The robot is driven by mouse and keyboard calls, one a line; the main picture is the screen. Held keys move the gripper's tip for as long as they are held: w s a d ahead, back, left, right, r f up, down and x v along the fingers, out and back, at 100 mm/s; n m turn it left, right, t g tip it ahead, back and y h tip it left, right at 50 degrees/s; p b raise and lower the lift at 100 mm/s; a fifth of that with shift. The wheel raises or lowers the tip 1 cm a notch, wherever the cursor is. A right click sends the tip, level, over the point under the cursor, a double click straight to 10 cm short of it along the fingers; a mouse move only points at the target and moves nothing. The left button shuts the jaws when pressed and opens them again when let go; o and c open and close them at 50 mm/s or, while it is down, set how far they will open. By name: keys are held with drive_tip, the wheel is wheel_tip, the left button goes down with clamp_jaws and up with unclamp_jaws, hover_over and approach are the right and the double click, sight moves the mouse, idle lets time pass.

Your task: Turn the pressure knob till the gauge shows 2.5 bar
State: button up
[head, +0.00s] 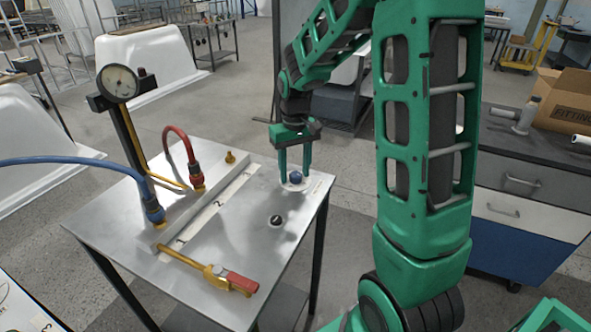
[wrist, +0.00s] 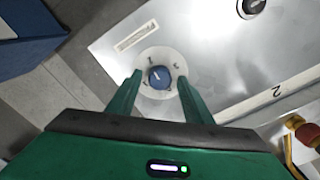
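A blue knob (head: 296,177) with a white pointer mark sits on a pale round dial plate at the right of the metal bench top. In the wrist view the blue knob (wrist: 159,77) lies between my fingertips. My gripper (head: 295,174) is open and points down, one finger on each side of the knob. In the wrist view my gripper (wrist: 160,78) shows a gap between each finger and the knob. The round pressure gauge (head: 118,82) stands on a post at the bench's back left. Its scale is too small to read.
A black knob (head: 275,221) sits nearer the bench front; it also shows in the wrist view (wrist: 253,5). A rail carries the blue hose (head: 90,162), red hose (head: 180,137) and a brass fitting (head: 230,157). A red-handled valve (head: 238,282) lies in front.

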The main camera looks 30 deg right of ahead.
drive_tip(key=c, duration=1)
drive_tip(key=shift+m, duration=0.3)
